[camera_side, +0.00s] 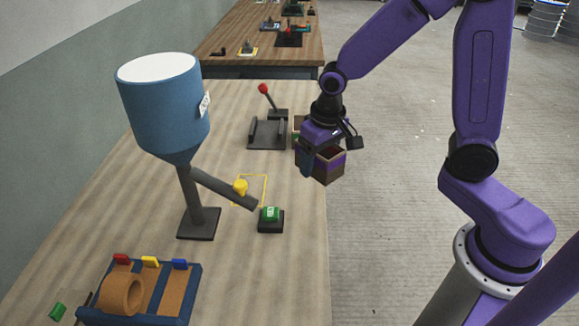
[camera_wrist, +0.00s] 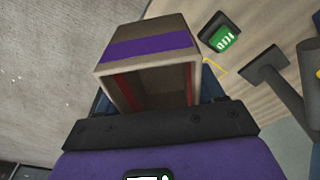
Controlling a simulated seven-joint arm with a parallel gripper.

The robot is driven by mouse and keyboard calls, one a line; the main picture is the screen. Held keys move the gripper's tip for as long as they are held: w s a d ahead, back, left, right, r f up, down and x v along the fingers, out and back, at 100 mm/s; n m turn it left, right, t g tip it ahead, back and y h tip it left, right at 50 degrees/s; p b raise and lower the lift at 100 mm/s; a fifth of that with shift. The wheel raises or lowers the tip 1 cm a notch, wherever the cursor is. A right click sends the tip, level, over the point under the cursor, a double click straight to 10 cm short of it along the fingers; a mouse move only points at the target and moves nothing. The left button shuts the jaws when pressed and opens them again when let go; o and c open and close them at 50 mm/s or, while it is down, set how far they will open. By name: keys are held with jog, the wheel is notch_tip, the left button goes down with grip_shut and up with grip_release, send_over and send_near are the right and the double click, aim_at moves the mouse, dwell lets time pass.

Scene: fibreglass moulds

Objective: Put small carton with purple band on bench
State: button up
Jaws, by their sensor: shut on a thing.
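The small carton (camera_side: 331,166) is brown with a purple band and an open top. It is held at the bench's right edge in the side view; its exact height is hard to tell. In the wrist view the carton (camera_wrist: 150,50) sits between the fingers, its open end facing the camera and reddish strips inside. My gripper (camera_side: 318,156) is shut on it, and the fingers also show in the wrist view (camera_wrist: 160,97), partly hidden. The wooden bench (camera_side: 110,195) runs along the left, with bare floor to its right.
A yellow outline (camera_side: 265,184) is marked on the bench beside a green button box (camera_side: 270,218). A blue hopper (camera_side: 165,110) on a stand is left of it. A red-knobbed lever fixture (camera_side: 267,132) stands behind. A blue tray (camera_side: 196,281) with a brown roll is in front.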

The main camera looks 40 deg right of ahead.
jog(key=w+a+m, duration=0.1)
jog(key=m, duration=0.1)
jog(key=w+a+m, duration=0.1)
jog(key=m, duration=0.1)
jog(key=shift+a, duration=0.1)
jog(key=w+a+m+h, duration=0.1)
jog(key=a+m, duration=0.1)
jog(key=m, duration=0.2)
send_over(250, 188)
jog(key=shift+m, duration=0.4)
jog(key=f, duration=0.9)
jog(key=shift+s+f, duration=0.25)
jog(key=shift+s, duration=0.05)
jog(key=shift+w+a+f, duration=0.1)
jog(key=shift+w+f, duration=0.1)
jog(key=shift+f, duration=1.55)
jog(key=shift+f, duration=0.3)
